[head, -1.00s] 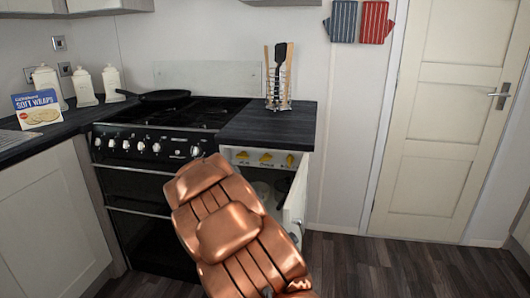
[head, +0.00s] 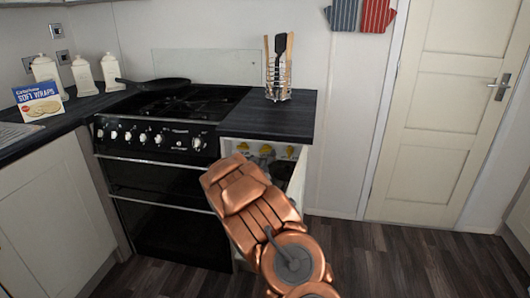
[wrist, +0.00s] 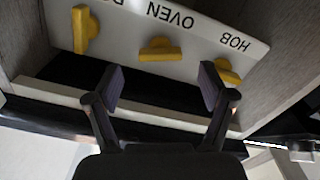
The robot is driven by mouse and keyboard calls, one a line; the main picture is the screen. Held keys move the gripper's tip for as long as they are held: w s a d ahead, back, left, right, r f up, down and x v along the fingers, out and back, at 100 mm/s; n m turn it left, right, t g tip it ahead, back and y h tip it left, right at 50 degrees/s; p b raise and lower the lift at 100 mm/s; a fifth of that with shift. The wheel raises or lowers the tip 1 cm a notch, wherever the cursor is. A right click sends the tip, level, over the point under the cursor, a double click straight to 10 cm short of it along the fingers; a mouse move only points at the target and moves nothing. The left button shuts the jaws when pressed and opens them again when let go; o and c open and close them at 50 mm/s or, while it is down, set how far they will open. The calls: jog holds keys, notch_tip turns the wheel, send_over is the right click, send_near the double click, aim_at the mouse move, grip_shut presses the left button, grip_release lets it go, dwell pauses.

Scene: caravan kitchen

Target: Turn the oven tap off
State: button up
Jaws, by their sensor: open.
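The oven tap (wrist: 160,49) is a yellow lever tap on a white panel (wrist: 205,38); its "OVEN" label appears upside down in the wrist view. Its lever lies roughly along the panel. In the wrist view my gripper (wrist: 162,84) is open and empty, its two dark fingers spread just short of the oven tap, on either side of its line. In the head view the yellow taps show small inside the open cupboard, and my copper arm (head: 250,190) hides much of the gripper and the cupboard.
The hob tap (wrist: 228,71) is to the right of the oven tap in the wrist view, and another yellow tap (wrist: 85,28) is to the left. Cupboard walls close in at both sides.

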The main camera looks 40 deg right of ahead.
aim_at(265, 151)
jog(key=shift+x, duration=2.2)
jog(key=c, duration=1.2)
jog(key=shift+o, duration=0.2)
jog(key=shift+w+m+b, duration=0.1)
jog(key=shift+m+b, duration=0.55)
jog(key=shift+m, duration=0.25)
jog(key=shift+r+m+b, duration=0.1)
jog(key=shift+m+b, duration=0.7)
jog(key=shift+m, duration=0.5)
jog(key=o, duration=1.2)
jog(key=shift+c, duration=0.2)
